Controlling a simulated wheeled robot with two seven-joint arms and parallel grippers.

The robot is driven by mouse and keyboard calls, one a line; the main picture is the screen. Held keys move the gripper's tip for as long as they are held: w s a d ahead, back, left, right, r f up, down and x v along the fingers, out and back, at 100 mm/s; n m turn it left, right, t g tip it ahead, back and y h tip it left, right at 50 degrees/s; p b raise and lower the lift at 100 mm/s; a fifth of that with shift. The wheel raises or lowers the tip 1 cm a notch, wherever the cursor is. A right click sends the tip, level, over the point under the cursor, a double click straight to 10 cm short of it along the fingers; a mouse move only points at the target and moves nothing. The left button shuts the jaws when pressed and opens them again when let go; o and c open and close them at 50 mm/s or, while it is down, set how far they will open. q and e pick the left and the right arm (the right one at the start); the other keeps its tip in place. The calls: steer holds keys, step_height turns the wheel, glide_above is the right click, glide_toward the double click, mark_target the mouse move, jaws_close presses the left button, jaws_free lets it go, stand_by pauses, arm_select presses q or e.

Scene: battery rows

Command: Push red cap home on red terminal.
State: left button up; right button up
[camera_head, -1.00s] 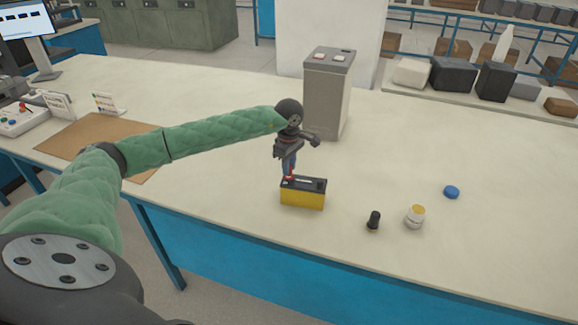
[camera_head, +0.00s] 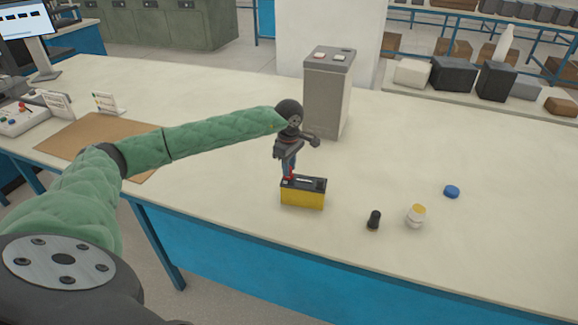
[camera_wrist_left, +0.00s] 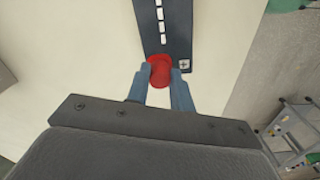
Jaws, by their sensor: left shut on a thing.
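A yellow battery (camera_head: 302,199) with a dark top stands upright near the table's front edge. Its dark top also shows in the left wrist view (camera_wrist_left: 164,25), with a plus mark near one corner. My left gripper (camera_head: 289,176) points down over the left end of that top. It is shut on the red cap (camera_wrist_left: 159,70), which sits between its blue fingertips at the battery's plus end. The red terminal is hidden, so I cannot tell how far down the cap sits. My right gripper is not in view.
A black cap (camera_head: 374,220), a white jar with a yellow top (camera_head: 415,216) and a blue cap (camera_head: 451,192) stand to the right. A tall grey box (camera_head: 328,95) stands behind. A brown mat (camera_head: 95,143) lies at left.

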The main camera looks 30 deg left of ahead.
arm_select(q)
steer(key=shift+f, duration=0.25)
stand_by(0.5)
steer(key=o, duration=1.5)
steer(key=shift+r, duration=0.15)
steer(key=shift+r+p, duration=0.45)
steer(key=shift+r, duration=2.95)
